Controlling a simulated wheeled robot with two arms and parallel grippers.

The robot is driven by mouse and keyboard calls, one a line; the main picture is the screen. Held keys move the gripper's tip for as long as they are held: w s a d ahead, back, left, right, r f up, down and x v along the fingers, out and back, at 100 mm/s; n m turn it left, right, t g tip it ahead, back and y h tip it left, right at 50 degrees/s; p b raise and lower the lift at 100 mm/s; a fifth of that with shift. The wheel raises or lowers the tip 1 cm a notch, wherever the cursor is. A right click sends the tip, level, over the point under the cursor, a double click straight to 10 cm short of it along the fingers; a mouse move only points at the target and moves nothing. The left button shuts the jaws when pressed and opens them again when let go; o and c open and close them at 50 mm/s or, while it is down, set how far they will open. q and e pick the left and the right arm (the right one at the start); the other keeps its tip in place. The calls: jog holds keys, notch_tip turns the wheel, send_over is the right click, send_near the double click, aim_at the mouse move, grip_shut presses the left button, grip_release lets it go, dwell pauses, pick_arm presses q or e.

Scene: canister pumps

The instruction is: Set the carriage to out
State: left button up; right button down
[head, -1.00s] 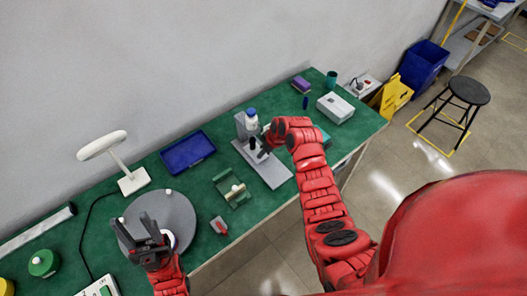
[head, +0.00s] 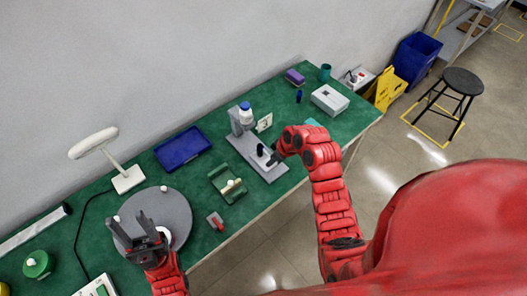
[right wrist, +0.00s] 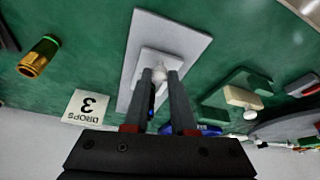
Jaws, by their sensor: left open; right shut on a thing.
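The canister pump (head: 239,121) is a grey stand on a long flat base plate (head: 268,172), with a blue-capped white bottle (head: 246,113) at its column. In the right wrist view, the carriage (right wrist: 147,60) is a pale block on the base plate (right wrist: 181,40), with a small whitish knob (right wrist: 158,75) on top. My right gripper (head: 267,155) is shut on the knob, its fingers on either side of it (right wrist: 161,76). In the head view the fingers partly hide the carriage. My left gripper (head: 131,222) is open and empty above the grey round turntable (head: 178,207).
A "DROPS 3" card (head: 264,123) stands beside the pump. A green cradle (head: 222,180) and a blue tray (head: 183,149) lie left of it. A small red-and-grey item (head: 216,221) is near the front edge. A white box (head: 329,100) is at the right.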

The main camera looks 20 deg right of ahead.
jog(key=s, duration=0.1)
jog(key=s+d, duration=0.1)
jog(key=s, duration=0.1)
jog(key=shift+s+d, duration=0.1)
jog(key=shift+d, duration=0.05)
jog(key=c, duration=1)
grip_release()
jog(key=shift+s, duration=0.1)
jog(key=shift+o, duration=1.3)
jog(key=shift+s, duration=0.1)
